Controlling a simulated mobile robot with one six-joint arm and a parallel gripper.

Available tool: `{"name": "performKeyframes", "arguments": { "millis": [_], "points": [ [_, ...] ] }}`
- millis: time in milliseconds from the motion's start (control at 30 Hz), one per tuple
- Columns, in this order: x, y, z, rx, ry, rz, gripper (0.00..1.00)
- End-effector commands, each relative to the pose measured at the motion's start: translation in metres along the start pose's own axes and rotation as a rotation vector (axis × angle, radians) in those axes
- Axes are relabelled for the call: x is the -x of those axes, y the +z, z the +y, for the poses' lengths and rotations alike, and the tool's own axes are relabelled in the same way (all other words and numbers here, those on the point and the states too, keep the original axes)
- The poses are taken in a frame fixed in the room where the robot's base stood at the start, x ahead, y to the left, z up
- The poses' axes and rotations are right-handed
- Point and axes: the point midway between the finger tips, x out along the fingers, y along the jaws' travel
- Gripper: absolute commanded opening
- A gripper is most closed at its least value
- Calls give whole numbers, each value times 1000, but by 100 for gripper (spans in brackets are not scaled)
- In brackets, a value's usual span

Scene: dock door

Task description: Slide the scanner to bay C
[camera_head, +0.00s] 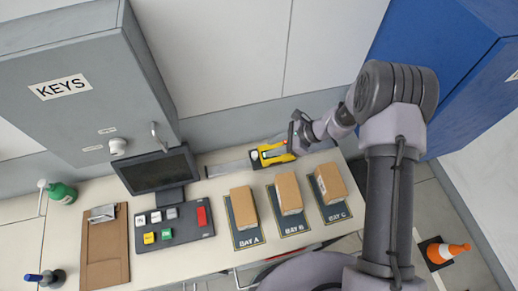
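The yellow and black scanner (272,153) sits on a grey rail (229,168) along the back of the table, behind the boxes of bays A and B. Bay A (249,239), bay B (292,230) and bay C (336,217) are dark labelled mats in a row, each with a brown box on it. The scanner is left of bay C. My gripper (296,138) is at the scanner's right end, very close to it. I cannot tell whether it touches the scanner or whether its fingers are open or shut. My arm comes in from the right and hides part of the rail's right side.
Left of the bays are a monitor (156,172), a button panel (173,226) and a clipboard (104,248). A grey KEYS cabinet (75,90) stands at upper left, a blue cabinet (430,50) at upper right. A traffic cone (445,252) is on the floor at right.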

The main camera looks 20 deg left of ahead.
Motion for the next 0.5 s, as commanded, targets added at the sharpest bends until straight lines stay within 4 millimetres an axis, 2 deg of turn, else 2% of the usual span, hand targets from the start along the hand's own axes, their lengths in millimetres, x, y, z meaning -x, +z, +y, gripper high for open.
{"name": "performKeyframes", "arguments": {
  "millis": [100,200,333,500],
  "points": [
    [-30,1,1,2,4,0,32],
    [-50,1,1,1,2,1,32],
    [-66,1,0,1,1,0,32],
    [-74,0,0,1,0,1,32]
  ]
}}
